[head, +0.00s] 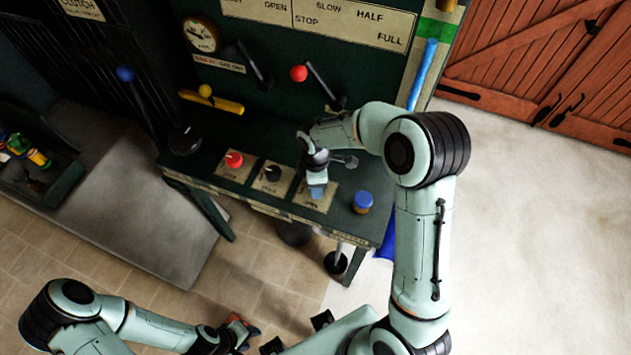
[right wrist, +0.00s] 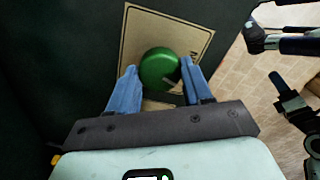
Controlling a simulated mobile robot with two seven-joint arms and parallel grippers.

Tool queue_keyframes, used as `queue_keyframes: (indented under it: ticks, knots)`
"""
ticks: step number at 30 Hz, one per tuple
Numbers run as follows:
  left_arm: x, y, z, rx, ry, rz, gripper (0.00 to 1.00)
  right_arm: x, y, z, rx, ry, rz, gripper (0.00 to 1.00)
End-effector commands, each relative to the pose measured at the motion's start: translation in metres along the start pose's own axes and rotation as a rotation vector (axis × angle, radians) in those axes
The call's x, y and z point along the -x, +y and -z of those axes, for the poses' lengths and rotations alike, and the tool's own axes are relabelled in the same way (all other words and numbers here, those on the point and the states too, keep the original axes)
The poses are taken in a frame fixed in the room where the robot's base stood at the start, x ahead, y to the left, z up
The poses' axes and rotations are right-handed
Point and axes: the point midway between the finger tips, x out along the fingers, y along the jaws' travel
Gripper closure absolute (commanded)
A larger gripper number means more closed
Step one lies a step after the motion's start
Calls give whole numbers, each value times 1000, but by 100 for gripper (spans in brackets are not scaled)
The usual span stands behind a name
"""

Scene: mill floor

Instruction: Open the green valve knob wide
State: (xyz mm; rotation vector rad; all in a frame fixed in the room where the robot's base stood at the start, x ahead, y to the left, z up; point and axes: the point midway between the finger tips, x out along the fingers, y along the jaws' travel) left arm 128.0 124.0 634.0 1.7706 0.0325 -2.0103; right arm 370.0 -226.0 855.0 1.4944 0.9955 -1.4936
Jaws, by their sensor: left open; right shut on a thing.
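The green valve knob (right wrist: 158,68) is round and sits on a cream label plate (right wrist: 140,25) in the right wrist view. A pale pointer mark on it points to the lower right of that view. My right gripper (right wrist: 155,85) has its blue fingers on either side of the knob and is shut on it. In the head view my right gripper (head: 317,192) reaches down onto the rightmost plate of the panel and hides the knob. My left gripper (head: 243,326) is open and empty, low in the head view, away from the panel.
On the same panel are a red knob (head: 234,160), a black knob (head: 272,173) and a blue knob (head: 363,201). Levers with a red ball (head: 299,73) and a blue ball (head: 125,73) rise behind. A gauge (head: 201,35) is at the back. Open floor lies right.

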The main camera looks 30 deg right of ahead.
Motion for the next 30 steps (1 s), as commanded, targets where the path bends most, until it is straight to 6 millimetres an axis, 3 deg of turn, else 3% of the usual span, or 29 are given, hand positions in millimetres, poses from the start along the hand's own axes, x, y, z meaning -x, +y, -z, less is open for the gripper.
queue_keyframes:
  ticks: [12,30]
  knots:
    - [6,3,3,-2,5,-2,57,0,0,-1,260,-2,1,81]
    - [8,4,4,-2,6,-2,57,0,0,-1,334,-2,0,81]
